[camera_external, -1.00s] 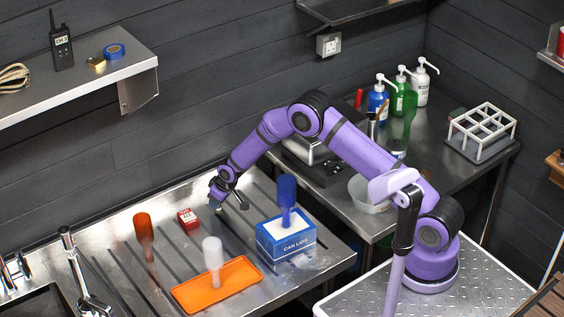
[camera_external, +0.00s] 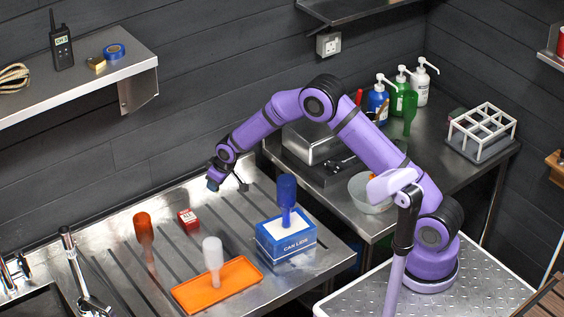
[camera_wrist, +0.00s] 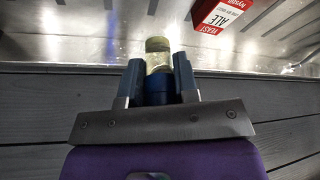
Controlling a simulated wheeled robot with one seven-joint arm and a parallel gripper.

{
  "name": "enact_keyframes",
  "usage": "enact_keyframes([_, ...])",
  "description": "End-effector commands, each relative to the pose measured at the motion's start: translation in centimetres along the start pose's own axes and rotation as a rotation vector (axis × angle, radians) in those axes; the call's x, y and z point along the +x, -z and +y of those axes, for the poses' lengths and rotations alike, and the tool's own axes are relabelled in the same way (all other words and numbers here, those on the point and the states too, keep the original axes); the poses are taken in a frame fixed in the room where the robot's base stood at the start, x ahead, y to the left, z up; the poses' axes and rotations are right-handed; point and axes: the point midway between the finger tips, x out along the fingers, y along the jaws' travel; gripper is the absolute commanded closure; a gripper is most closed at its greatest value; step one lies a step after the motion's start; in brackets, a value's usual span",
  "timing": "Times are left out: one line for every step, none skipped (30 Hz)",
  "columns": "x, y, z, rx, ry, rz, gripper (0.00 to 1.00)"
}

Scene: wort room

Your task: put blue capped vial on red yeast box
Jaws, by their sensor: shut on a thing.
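My gripper (camera_wrist: 157,80) is shut on the blue capped vial (camera_wrist: 157,58). In the wrist view the blue cap sits between the two fingers and the pale yellowish body points away from me. In the outside view my gripper (camera_external: 226,184) is above the back of the steel drainboard, and the vial is too small to make out clearly. The red yeast box (camera_external: 188,218) lies on the drainboard, left of and nearer the camera than my gripper. It also shows at the top right of the wrist view (camera_wrist: 220,14), apart from the vial.
An orange tray (camera_external: 190,299) with a pale upright item (camera_external: 212,252), an orange-brown upright item (camera_external: 143,229) and a blue can lids box (camera_external: 287,246) stand on the drainboard. The dark plank wall (camera_external: 150,150) is close behind my gripper. The drainboard around the yeast box is mostly clear.

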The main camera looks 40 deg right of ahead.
Motion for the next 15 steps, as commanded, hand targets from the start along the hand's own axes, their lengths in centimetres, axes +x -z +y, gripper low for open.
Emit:
enact_keyframes([-0.3,-0.8,-1.4,-0.016,0.007,-0.003,0.95])
enact_keyframes([-0.4,-1.4,-2.3,-0.026,0.011,-0.003,0.95])
enact_keyframes([-0.6,-2.3,-3.4,-0.040,0.016,-0.003,0.95])
enact_keyframes([-0.8,-2.9,-4.3,-0.050,0.019,-0.002,0.95])
enact_keyframes([-0.9,-3.7,-5.1,-0.060,0.023,-0.004,0.95])
enact_keyframes([-1.1,-4.6,-6.1,-0.073,0.028,-0.003,0.95])
enact_keyframes([-1.3,-5.3,-6.9,-0.083,0.032,-0.003,0.95])
enact_keyframes([-1.4,-5.9,-7.5,-0.091,0.035,-0.002,0.95])
enact_keyframes([-1.6,-6.7,-8.3,-0.102,0.040,-0.003,0.95])
enact_keyframes([-1.7,-7.3,-8.8,-0.110,0.042,-0.002,0.95])
enact_keyframes([-1.9,-7.7,-9.3,-0.116,0.045,-0.001,0.95])
enact_keyframes([-2.0,-8.3,-9.8,-0.123,0.048,-0.002,0.95])
enact_keyframes([-2.1,-8.6,-10.1,-0.128,0.050,0.000,0.95])
enact_keyframes([-2.2,-8.9,-10.4,-0.131,0.051,0.000,0.95])
enact_keyframes([-2.2,-9.1,-10.6,-0.134,0.052,0.000,0.95])
